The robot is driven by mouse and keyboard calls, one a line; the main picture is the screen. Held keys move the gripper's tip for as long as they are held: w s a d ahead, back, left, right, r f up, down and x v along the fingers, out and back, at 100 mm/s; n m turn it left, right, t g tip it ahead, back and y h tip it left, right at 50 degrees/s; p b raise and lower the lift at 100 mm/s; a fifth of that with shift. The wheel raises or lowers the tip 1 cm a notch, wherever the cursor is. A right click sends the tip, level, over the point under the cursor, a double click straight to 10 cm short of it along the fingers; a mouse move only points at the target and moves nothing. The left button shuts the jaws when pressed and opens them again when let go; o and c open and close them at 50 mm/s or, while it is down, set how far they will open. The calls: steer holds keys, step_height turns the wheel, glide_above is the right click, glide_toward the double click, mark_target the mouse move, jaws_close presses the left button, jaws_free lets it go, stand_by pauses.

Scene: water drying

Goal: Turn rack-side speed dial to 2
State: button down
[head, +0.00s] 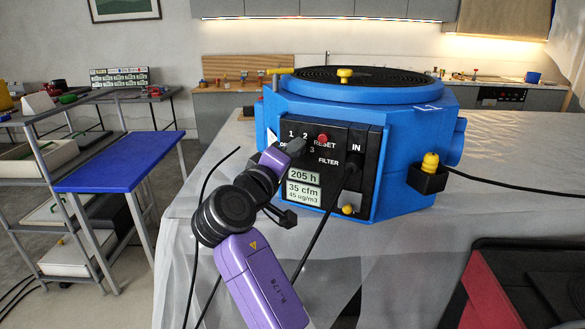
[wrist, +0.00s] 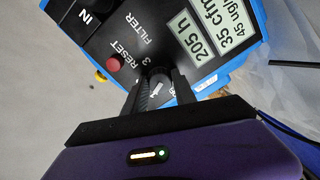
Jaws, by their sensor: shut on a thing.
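The blue machine (head: 405,170) stands on a covered table with a black control panel (head: 362,190) on its front. In the head view the numbers 1, 2 and 3 show around my gripper (head: 295,147), which hides the speed dial there. In the wrist view my gripper (wrist: 158,88) has its two dark fingers on either side of the small dark dial (wrist: 157,71), shut on it. The 3 shows just beside the dial.
A red RESET button (head: 322,139) sits close beside my gripper; it also shows in the wrist view (wrist: 113,66). A black cable plugs in under IN. A display (head: 304,185) reads 205 h and 35 cfm. A yellow knob (head: 430,162) sits in a holder at the right.

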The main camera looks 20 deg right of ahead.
steer(key=shift+f+m+b, duration=0.15)
steer(key=shift+m+b, duration=2.15)
steer(key=shift+m, duration=0.1)
steer(key=shift+f+m+b, duration=0.1)
steer(key=shift+m+b, duration=2.15)
steer(key=shift+m, duration=0.15)
steer(key=c, duration=1)
jaws_free()
steer(key=shift+r, duration=0.1)
steer(key=shift+v, duration=3.9)
steer(key=shift+a, duration=0.1)
